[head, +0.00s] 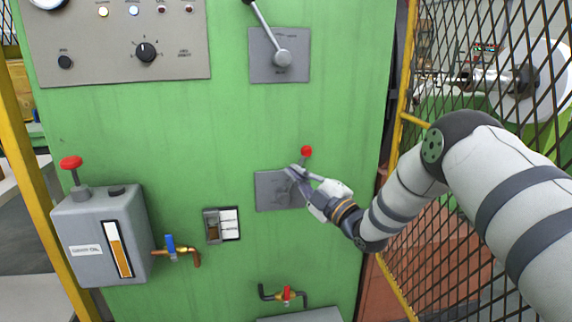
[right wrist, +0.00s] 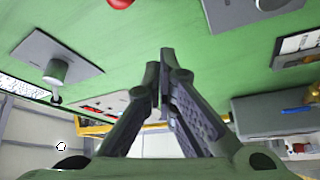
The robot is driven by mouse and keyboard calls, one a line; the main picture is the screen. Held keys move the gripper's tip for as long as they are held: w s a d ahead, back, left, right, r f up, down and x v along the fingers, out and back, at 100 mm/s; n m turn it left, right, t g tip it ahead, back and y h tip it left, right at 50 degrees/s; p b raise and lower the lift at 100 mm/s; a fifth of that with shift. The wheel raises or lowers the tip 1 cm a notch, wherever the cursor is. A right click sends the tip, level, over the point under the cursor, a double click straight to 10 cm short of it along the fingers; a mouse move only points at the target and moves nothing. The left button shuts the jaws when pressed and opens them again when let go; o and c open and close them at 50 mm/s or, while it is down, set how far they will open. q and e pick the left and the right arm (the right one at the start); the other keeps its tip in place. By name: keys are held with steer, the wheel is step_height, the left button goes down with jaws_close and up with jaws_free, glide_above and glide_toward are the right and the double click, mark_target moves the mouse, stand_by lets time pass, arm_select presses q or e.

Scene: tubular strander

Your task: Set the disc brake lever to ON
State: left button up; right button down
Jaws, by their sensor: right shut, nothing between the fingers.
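A lever with a red knob (head: 306,151) stands on a grey plate (head: 270,190) at the lower middle of the green panel. Its knob points up; my gripper hides much of its shaft and hub. My right gripper (head: 293,172) is in front of this plate, just below and left of the knob. In the right wrist view its fingers (right wrist: 166,55) are shut and empty, and the red knob (right wrist: 120,3) shows at the top edge, apart from them. I cannot tell contact with the shaft. Plate lettering is unreadable. My left gripper is not in view.
A second lever with a grey hub (head: 283,58) sits on an upper plate, its arm pointing up-left. An oiler box (head: 80,240), a small switch box (head: 222,224) and pipe valves (head: 287,295) are on the panel. A mesh fence (head: 425,210) stands at right.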

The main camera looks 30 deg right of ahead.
steer(key=shift+v, duration=2.45)
steer(key=shift+d, duration=0.15)
